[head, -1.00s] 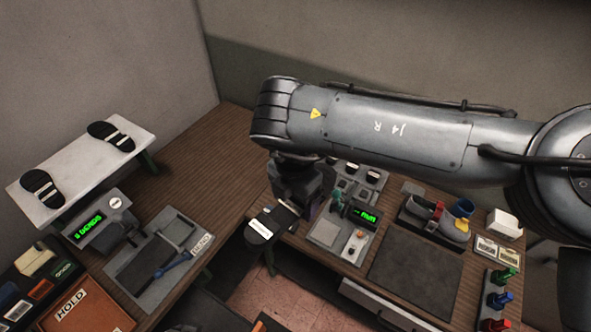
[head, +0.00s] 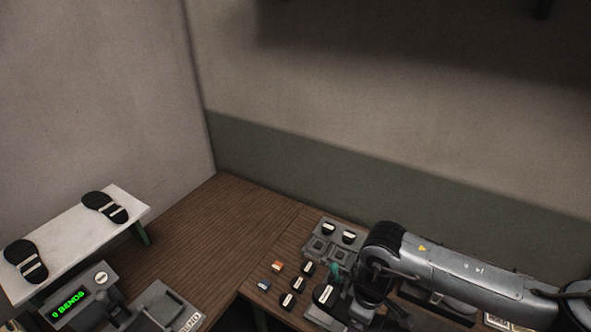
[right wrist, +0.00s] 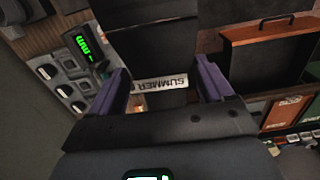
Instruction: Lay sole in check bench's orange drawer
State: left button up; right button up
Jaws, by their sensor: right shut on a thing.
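My right gripper (right wrist: 163,92) is shut on a dark sole (right wrist: 165,45) in the right wrist view. Its white label (right wrist: 160,83), reading "SUMMER", lies between the purple fingers. The head view does not show the drawer. My left gripper is out of view.
In the head view, two black soles (head: 105,207) lie on a white stand (head: 75,238) at the left, behind a "0 BENDS" display (head: 68,305). Several small labelled blocks (head: 298,284) sit near the right gripper. A green-lit display (right wrist: 85,45) shows left of the held sole.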

jog(key=w+d+m, duration=0.1)
jog(key=m, duration=0.2)
jog(key=w+d+m, duration=0.1)
jog(key=d+m, duration=0.1)
jog(key=m, duration=0.2)
jog(key=w+d+m, duration=0.1)
jog(key=d+m, duration=0.1)
jog(key=m, duration=0.2)
jog(key=shift+r, duration=0.35)
